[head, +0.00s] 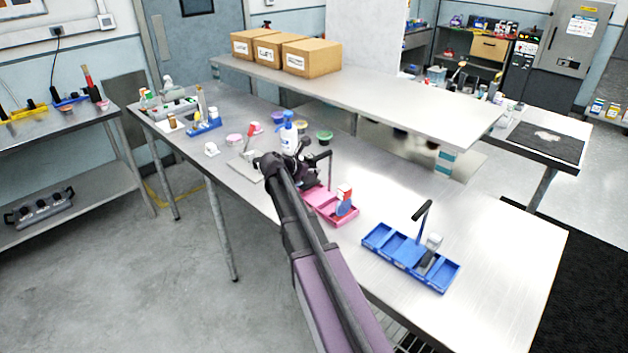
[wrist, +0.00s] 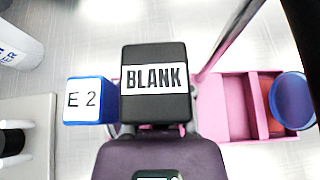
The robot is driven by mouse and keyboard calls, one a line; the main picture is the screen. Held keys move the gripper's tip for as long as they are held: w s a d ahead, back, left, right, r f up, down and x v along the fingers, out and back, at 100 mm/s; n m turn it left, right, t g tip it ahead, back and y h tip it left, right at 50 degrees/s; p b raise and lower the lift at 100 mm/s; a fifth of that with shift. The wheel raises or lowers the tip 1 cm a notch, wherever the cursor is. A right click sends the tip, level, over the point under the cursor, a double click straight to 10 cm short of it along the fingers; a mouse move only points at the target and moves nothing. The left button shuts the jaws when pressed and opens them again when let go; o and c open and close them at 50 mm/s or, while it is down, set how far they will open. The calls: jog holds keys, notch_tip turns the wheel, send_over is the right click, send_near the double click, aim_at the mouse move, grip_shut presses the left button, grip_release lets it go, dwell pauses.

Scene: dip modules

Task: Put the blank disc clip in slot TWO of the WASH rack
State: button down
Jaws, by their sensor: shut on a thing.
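The blank disc clip (wrist: 155,55) is a black block with a white BLANK label, seen from above in the wrist view. My gripper (wrist: 155,130) is shut on it; the fingertips are mostly hidden. In the head view my gripper (head: 303,168) is over the near bench, at the left end of a pink rack (head: 322,211). The pink rack, with a tall handle, also shows right of the clip in the wrist view (wrist: 227,112). A blue rack (head: 378,238) with a black-topped handle stands farther right. I cannot read WASH or slot names on either rack.
A blue block labelled E 2 (wrist: 90,100) is close left of the clip. A red, white and blue item (head: 344,200) stands in the pink rack's right end. A pump bottle (head: 289,132) stands behind my gripper. The bench's right end is clear; a raised shelf (head: 400,98) overhangs the back.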

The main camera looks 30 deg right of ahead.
aim_at(316, 178)
jog(key=shift+f+b, duration=1.35)
jog(key=shift+f, duration=0.3)
jog(key=shift+f, duration=0.15)
jog(key=c, duration=0.8)
grip_release()
jog(key=shift+r, duration=0.25)
jog(key=shift+s+a+r+p, duration=0.1)
jog(key=shift+a+r+p, duration=0.1)
jog(key=shift+a+p, duration=0.15)
jog(key=p+v, duration=0.5)
jog(key=v, duration=0.6)
jog(key=shift+a, duration=0.1)
